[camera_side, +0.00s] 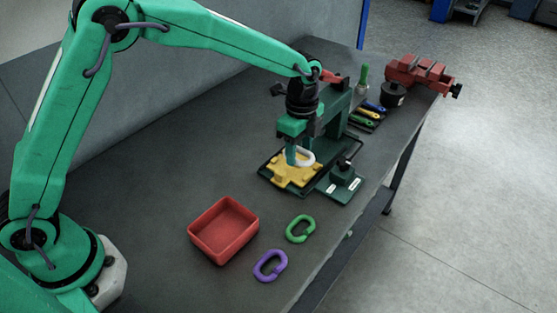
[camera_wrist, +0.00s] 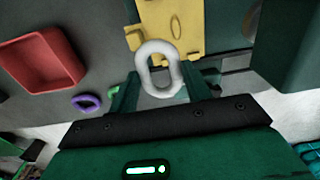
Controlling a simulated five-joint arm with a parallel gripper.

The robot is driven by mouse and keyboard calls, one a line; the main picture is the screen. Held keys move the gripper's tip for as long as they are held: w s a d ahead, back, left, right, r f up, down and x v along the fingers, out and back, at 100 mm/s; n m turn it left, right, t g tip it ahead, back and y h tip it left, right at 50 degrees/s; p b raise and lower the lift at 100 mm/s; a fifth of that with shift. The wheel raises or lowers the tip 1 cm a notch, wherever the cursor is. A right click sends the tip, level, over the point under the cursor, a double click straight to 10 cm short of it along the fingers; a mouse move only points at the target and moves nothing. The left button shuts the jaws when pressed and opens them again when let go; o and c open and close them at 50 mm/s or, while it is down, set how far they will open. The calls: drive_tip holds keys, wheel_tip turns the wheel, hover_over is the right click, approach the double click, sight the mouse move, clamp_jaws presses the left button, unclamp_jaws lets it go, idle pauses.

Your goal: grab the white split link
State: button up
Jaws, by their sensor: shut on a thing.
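The white split link (camera_side: 305,157) is at my gripper's fingertips, over the yellow fixture block (camera_side: 291,174) of the green press. In the wrist view the white link (camera_wrist: 171,67) stands between my gripper's two green fingers (camera_wrist: 160,88), with its far end in front of the yellow block (camera_wrist: 190,25). My gripper (camera_side: 297,157) points down and is shut on the link. I cannot tell whether the link still touches the yellow block. The fingers hide part of it in the side view.
A red tray (camera_side: 224,260) stands empty on the grey bench, with a purple link (camera_side: 270,266) and a green link (camera_side: 300,229) beside it. The green press column (camera_side: 337,105) rises close behind my gripper. Several coloured-handled tools (camera_side: 368,116) and a red vise (camera_side: 420,73) are farther back.

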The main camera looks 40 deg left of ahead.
drive_tip(key=s+d+r, duration=0.4)
drive_tip(key=s+d, duration=0.1)
drive_tip(key=shift+s+r, duration=0.2)
